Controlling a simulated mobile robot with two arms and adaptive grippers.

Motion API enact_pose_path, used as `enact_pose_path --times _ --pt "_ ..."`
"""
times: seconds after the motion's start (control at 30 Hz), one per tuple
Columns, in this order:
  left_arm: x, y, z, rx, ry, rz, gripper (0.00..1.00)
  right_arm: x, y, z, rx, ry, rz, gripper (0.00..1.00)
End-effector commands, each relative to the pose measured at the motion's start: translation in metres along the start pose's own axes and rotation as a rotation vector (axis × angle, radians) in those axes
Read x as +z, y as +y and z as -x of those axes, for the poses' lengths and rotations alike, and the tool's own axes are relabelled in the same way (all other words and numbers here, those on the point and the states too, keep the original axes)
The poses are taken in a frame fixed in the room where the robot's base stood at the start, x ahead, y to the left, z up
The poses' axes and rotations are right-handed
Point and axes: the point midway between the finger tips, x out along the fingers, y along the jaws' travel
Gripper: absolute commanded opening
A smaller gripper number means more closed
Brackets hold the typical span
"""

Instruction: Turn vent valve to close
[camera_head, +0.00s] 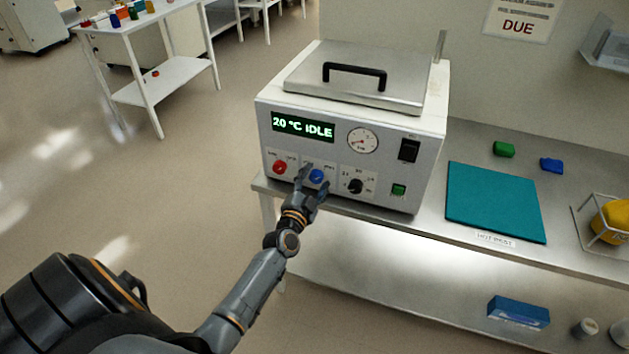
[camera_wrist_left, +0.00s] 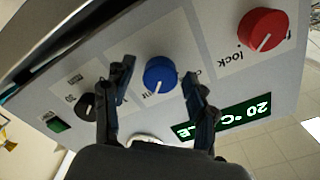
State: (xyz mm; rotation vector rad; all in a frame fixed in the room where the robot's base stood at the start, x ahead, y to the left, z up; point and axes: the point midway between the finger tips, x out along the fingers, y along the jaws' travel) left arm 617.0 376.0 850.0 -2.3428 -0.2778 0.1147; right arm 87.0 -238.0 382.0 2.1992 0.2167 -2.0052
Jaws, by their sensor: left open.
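The vent valve is a blue round knob (camera_head: 317,176) with a white pointer line, on the front panel of a white box-shaped device (camera_head: 270,128). My left gripper (camera_head: 312,176) is in front of this knob with its fingers apart. In the left wrist view the blue knob (camera_wrist_left: 159,74) sits between the two open fingers of the left gripper (camera_wrist_left: 160,82), and a gap shows on each side of it. A red knob (camera_head: 279,167) marked "lock" is left of the blue one, and a black knob (camera_head: 355,186) is right of it. My right gripper does not show.
The display (camera_head: 303,127) reads "20 °C IDLE". A round gauge (camera_head: 362,141), a black switch (camera_head: 409,150) and a green button (camera_head: 398,190) are on the same panel. A teal mat (camera_head: 493,202) lies on the steel bench to the right.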

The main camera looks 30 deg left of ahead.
Motion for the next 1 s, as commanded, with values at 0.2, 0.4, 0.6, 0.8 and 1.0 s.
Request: enact_pose_path --times 0.2,0.4,0.6,0.8,1.0 --pt "0.0001 0.0 0.0004 0.0 0.0 0.0 0.37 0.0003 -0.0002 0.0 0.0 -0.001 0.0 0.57" --pt "0.0002 0.0001 0.0005 0.0 0.0 0.0 0.03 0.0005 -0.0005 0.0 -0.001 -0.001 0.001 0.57" --pt "0.0001 0.0001 0.0006 0.001 0.0 0.012 0.03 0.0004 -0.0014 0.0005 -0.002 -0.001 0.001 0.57" --pt "-0.0001 0.0001 0.0006 0.002 0.0 0.081 0.03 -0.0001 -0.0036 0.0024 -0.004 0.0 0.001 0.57" --pt "-0.0003 0.0002 0.0007 0.003 -0.001 0.225 0.03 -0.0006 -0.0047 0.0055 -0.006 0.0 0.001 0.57"
